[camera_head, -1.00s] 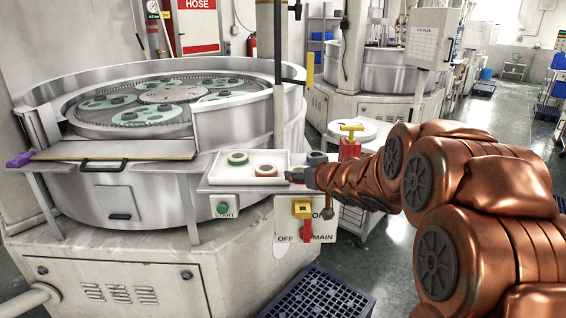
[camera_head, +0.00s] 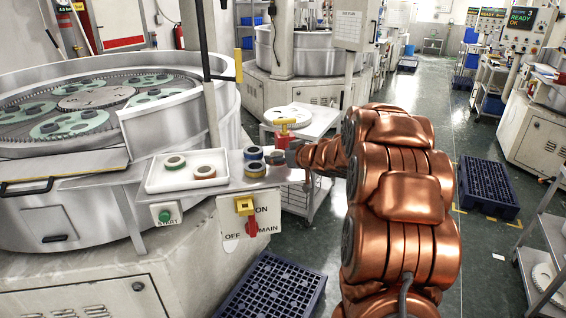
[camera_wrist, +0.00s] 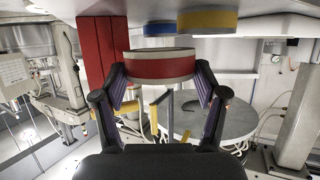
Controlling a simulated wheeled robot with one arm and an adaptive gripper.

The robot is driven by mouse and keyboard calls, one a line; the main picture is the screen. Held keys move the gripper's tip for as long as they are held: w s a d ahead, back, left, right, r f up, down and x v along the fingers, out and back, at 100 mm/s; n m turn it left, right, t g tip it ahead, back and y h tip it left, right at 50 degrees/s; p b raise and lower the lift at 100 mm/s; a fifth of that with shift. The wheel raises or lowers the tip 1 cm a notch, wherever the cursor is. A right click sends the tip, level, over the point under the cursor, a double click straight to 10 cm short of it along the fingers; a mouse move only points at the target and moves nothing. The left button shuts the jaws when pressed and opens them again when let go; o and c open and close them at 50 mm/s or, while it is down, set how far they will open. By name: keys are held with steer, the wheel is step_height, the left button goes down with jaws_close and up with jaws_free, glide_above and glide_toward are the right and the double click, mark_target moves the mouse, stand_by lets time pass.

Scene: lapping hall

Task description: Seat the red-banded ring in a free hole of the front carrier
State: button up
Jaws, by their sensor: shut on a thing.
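The red-banded ring (camera_wrist: 162,68) is pale with a wide red band and sits between both fingertips in the wrist view. My gripper (camera_wrist: 162,82) is shut on it. In the head view my gripper (camera_head: 281,157) is small, just right of the blue-banded ring (camera_head: 253,153) and yellow-banded ring (camera_head: 255,168); the held ring is hard to make out there. The front carrier (camera_head: 62,124) is a green disc on the lapping plate inside the round machine at left, well away from my gripper. Dark pieces sit on it; which holes are free is too small to tell.
A white tray (camera_head: 155,185) on the shelf holds a green-banded ring (camera_head: 175,162) and an orange-banded ring (camera_head: 205,172). A red block with a yellow handle (camera_head: 285,126) stands behind my gripper. The machine's raised rim (camera_head: 165,120) and a post (camera_head: 207,80) stand between gripper and carrier.

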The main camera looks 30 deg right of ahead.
mark_target(283, 173)
steer(key=shift+w+d, duration=0.1)
steer(key=shift+d, duration=0.3)
steer(key=shift+d+f, duration=0.2)
steer(key=shift+f, duration=1.6)
steer(key=shift+f, duration=0.2)
steer(key=o, duration=1.3)
steer(key=shift+o, duration=0.2)
steer(key=shift+r, duration=0.25)
steer(key=b+v, duration=0.1)
steer(key=v, duration=1.1)
